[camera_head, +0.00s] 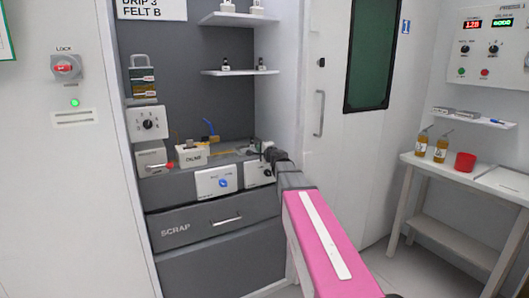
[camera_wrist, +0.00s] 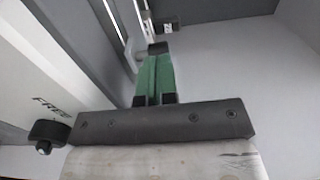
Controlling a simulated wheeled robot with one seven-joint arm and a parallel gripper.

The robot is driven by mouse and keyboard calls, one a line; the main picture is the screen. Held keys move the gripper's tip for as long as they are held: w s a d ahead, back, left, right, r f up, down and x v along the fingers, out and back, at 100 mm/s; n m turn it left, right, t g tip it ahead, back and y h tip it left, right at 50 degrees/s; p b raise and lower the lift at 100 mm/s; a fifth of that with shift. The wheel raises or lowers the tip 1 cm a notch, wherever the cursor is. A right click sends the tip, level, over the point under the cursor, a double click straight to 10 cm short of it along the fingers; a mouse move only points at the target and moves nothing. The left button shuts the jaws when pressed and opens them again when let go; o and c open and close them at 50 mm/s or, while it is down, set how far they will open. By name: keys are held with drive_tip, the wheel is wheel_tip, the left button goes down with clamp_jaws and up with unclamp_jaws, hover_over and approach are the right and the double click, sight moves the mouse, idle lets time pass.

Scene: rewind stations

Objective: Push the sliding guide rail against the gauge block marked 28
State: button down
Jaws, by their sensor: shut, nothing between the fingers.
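My gripper (camera_wrist: 158,50) shows in the wrist view as two green fingers with dark tips, lying together with nothing between them. They reach out from a dark screwed crossbar. A small dark block with a white mark (camera_wrist: 168,28) stands just beyond the fingertips; its mark is too small to read surely. A pale, narrow strip (camera_wrist: 131,52), perhaps part of the guide rail, runs left of the fingers, apart from them. In the head view my pink arm reaches to the right end of the grey workbench (camera_head: 205,172), and the gripper is hidden there.
A white panel marked FREE (camera_wrist: 50,104) with a black knob (camera_wrist: 48,132) is close on the left in the wrist view. In the head view, a labelled white box (camera_head: 191,157) and a red-knobbed unit (camera_head: 151,158) stand on the bench. The SCRAP drawer (camera_head: 195,226) is shut.

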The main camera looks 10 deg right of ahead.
drive_tip(key=shift+w, duration=0.15)
drive_tip(key=shift+x, duration=1.05)
drive_tip(key=v, duration=1.4)
